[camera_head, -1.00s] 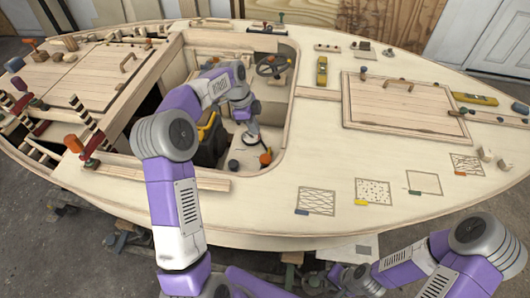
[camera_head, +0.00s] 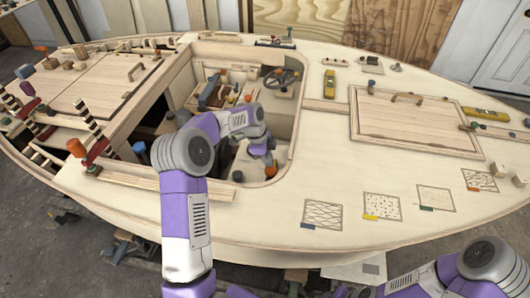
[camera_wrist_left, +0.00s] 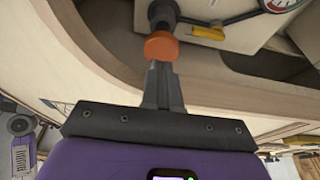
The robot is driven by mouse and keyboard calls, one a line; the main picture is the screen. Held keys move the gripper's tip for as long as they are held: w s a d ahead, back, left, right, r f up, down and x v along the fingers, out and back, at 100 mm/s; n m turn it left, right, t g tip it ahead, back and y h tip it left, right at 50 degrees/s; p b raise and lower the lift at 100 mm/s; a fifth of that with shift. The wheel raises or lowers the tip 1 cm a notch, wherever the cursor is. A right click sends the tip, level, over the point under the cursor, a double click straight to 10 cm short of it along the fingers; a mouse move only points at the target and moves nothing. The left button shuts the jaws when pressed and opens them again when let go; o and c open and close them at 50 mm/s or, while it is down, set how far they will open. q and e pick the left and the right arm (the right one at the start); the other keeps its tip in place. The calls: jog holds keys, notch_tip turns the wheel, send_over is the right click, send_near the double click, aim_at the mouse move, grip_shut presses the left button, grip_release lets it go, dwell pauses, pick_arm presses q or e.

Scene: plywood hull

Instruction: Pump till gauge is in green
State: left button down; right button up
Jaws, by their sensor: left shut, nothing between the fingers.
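The orange knob (camera_wrist_left: 160,45) stands on a dark shaft in the left wrist view, just beyond my left fingertips. It also shows low in the cockpit opening in the head view (camera_head: 271,170). My left gripper (camera_wrist_left: 161,66) is shut with nothing between its fingers. Its tips point at the knob and look very close to it; I cannot tell whether they touch. A round gauge (camera_wrist_left: 283,4) with a white face and coloured bands is cut off at the top right of the wrist view, so its needle cannot be read. My right gripper is out of view.
A yellow lever (camera_wrist_left: 207,33) sits beside the knob. The pale cockpit edge (camera_wrist_left: 95,60) curves close to my left gripper. A steering wheel (camera_head: 281,78) and loose gear lie deeper in the cockpit. A hatch panel (camera_head: 415,120) and patterned squares lie on deck.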

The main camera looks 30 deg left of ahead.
aim_at(267, 170)
pick_arm(q)
jog(key=shift+f, duration=1.2)
jog(key=shift+a, duration=0.1)
notch_tip(267, 170, down, 4)
jog(key=shift+f+b, duration=0.15)
jog(key=shift+b, duration=0.95)
jog(key=shift+s, duration=0.15)
jog(key=shift+r+p, duration=0.35)
jog(key=shift+p, duration=0.05)
notch_tip(267, 170, up, 5)
jog(key=p, duration=0.3)
jog(key=shift+f, duration=0.15)
jog(key=p+v, duration=0.2)
jog(key=v, duration=0.7)
jog(key=shift+a, duration=0.1)
